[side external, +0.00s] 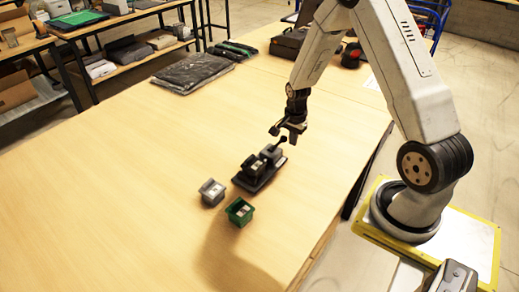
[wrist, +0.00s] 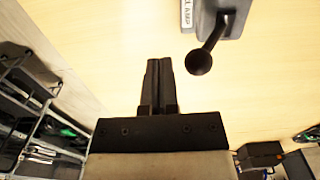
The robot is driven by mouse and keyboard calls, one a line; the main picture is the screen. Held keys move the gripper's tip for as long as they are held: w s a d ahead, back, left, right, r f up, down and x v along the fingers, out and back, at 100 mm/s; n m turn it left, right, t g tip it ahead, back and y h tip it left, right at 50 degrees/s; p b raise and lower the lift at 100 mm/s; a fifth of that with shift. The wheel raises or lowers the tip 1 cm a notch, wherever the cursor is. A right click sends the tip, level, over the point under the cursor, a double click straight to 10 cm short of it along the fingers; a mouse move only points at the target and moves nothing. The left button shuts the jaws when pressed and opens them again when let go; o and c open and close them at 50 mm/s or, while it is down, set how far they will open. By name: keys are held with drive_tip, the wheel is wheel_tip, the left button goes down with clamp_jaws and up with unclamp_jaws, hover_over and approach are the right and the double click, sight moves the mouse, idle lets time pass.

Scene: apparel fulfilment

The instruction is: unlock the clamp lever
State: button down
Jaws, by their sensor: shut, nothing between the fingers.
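The dark clamp (side external: 258,172) sits on its base plate on the wooden table, below and left of my gripper (side external: 292,130) in the side view. In the wrist view the grey clamp body (wrist: 205,18) shows at the top edge, partly cut off, with a white label. Its black lever (wrist: 213,38) slants down to a round knob (wrist: 199,63). My gripper (wrist: 160,66) is shut and empty, its fingertips left of the knob with a visible gap in that view. The exact height between fingertips and knob is hard to tell.
Dark folded garments (side external: 193,72) lie at the back of the table. The table's left and front areas are clear. Loaded shelves (side external: 125,52) stand behind.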

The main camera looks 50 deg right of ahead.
sight(284, 136)
drive_tip(key=shift+w, duration=0.15)
drive_tip(key=shift+w, duration=0.45)
drive_tip(key=shift+w, duration=0.15)
drive_tip(key=shift+w+r, duration=0.4)
drive_tip(key=shift+w, duration=0.35)
drive_tip(key=shift+w, duration=0.15)
drive_tip(key=shift+w+r, duration=0.2)
drive_tip(key=shift+w, duration=0.55)
